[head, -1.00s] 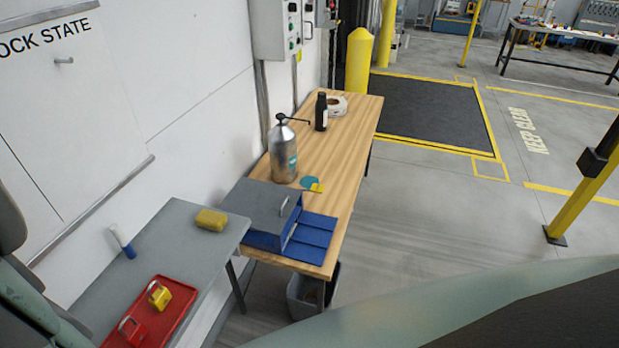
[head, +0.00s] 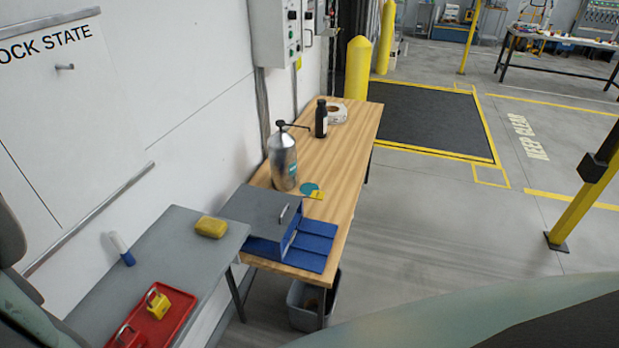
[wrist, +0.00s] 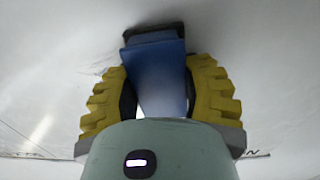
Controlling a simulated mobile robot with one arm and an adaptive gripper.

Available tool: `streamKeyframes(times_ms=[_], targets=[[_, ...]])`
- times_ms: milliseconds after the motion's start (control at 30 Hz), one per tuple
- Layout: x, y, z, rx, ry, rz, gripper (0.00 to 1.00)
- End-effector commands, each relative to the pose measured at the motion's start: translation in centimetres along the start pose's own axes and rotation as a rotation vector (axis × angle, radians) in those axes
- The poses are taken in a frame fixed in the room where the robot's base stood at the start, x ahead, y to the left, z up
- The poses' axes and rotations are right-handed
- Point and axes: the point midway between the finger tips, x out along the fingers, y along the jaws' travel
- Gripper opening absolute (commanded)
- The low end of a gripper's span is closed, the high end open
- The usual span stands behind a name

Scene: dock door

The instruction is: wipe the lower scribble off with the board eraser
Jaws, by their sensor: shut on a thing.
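My gripper (wrist: 160,72) shows in the wrist view, with its yellow ribbed fingers shut on the two sides of the board eraser (wrist: 160,88). In the head view the whiteboard (head: 85,130) is partly in frame at the left, with no scribble visible there. My gripper is outside the head view.
A grey table (head: 180,238) below the board holds a yellow sponge (head: 211,227), a blue-and-white object (head: 122,249) and a red tray (head: 178,318) with padlocks. A wooden table (head: 340,160) stands beyond it. A bin (head: 305,308) is underneath. Open floor lies right.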

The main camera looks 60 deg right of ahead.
Motion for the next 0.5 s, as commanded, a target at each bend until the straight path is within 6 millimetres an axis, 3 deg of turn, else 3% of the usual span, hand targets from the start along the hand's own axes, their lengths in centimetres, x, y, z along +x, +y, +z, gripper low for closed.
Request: streamKeyframes(times_ms=[300,500], targets=[[0.1,2.6,0.3,-0.003,0.006,0.001,0.01],[0.1,3.1,0.2,0.000,0.004,-0.001,0.01]])
